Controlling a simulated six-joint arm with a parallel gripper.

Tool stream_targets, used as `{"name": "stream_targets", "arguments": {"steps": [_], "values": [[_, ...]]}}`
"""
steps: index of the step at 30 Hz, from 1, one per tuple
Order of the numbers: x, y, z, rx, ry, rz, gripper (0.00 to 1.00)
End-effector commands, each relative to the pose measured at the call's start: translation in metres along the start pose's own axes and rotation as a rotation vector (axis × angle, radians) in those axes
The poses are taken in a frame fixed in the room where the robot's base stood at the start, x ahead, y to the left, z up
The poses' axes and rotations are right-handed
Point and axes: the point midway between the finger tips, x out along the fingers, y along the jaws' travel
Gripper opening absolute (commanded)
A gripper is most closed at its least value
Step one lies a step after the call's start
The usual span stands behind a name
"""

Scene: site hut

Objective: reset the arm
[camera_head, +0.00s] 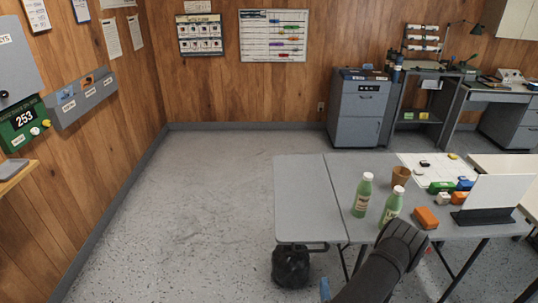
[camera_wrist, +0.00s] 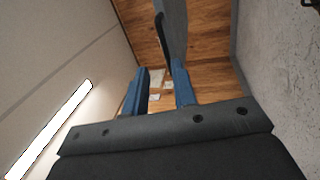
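My arm reaches across the lower part of the head view, in front of the folding table (camera_head: 305,200). A small blue piece at the bottom edge there may be part of my gripper; the rest of it is out of that view. In the wrist view my gripper (camera_wrist: 159,70) has its two blue fingers apart, with bare wood wall and papers showing between them. It holds nothing. The wrist view is tilted and takes in ceiling, wall and floor.
Two green bottles (camera_head: 362,195) (camera_head: 391,208), a brown cup (camera_head: 401,175), an orange block (camera_head: 426,218) and a white upright panel (camera_head: 494,191) stand on the table. A black bag (camera_head: 290,267) sits on the floor below its front left corner. The floor (camera_head: 200,210) to the left is clear.

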Motion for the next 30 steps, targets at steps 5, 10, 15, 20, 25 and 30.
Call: {"name": "stream_targets", "arguments": {"steps": [5,10,15,20,25,30], "values": [[0.027,0.001,-0.002,-0.002,0.002,0.004,0.25],[0.057,0.001,-0.002,-0.002,0.003,0.004,0.25],[0.09,0.001,-0.002,-0.001,0.002,0.005,0.25],[0.115,0.0,-0.001,0.0,0.0,0.002,0.25],[0.13,0.0,-0.001,0.0,-0.002,0.0,0.25],[0.134,0.0,0.0,0.002,-0.004,0.0,0.25]]}}
